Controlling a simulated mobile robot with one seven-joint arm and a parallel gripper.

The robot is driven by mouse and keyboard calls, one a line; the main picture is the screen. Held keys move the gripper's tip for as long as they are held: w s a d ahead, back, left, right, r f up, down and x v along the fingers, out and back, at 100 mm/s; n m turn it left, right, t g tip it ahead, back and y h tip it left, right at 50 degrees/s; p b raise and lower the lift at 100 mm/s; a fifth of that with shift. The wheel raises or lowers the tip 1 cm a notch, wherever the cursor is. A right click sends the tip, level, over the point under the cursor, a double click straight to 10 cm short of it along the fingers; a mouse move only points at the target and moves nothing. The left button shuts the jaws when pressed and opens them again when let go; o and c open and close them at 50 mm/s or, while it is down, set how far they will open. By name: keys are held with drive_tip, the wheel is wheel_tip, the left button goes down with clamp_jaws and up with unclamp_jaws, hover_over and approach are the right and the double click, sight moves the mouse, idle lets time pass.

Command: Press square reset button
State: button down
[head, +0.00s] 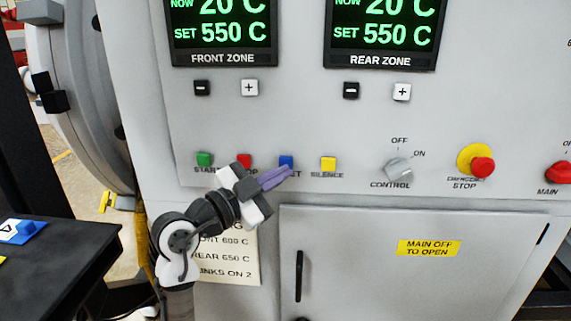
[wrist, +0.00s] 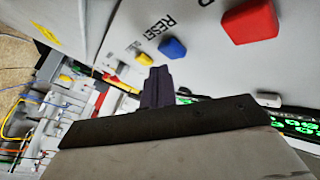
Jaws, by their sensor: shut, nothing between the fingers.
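The blue square reset button (head: 286,161) sits in the lower button row of the grey panel, with its label partly covered by my gripper. It also shows in the wrist view (wrist: 172,48), beside the word RESET. My gripper (head: 288,172) is shut and empty, its purple fingers just below the blue button in the head view. In the wrist view the dark fingertips (wrist: 158,72) lie just short of the blue button. A gap shows between them in that picture; their depth from the panel is hard to tell.
The red button (head: 244,161) is left of the blue one and the yellow silence button (head: 328,163) right. A green button (head: 204,159) is farther left. The control knob (head: 399,169) and red emergency stop (head: 482,167) are to the right. A black table (head: 75,262) stands lower left.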

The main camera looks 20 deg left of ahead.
idle(0.8)
drive_tip(key=shift+w+a+b, duration=0.15)
drive_tip(key=shift+w+b, duration=0.25)
drive_tip(key=shift+w+a, duration=0.1)
drive_tip(key=shift+w, duration=0.35)
idle(0.5)
drive_tip(key=shift+s+b, duration=0.1)
drive_tip(key=shift+b, duration=0.2)
drive_tip(key=shift+s+d+b, duration=0.25)
drive_tip(key=shift+s+b, duration=0.15)
drive_tip(key=shift+s, duration=0.35)
drive_tip(key=shift+s, duration=0.1)
drive_tip(key=s+b, duration=0.1)
drive_tip(key=s, duration=0.1)
drive_tip(key=s+d, duration=0.1)
drive_tip(key=s, duration=0.1)
drive_tip(key=shift+s+d+b, duration=0.2)
drive_tip(key=shift+s+b, duration=0.15)
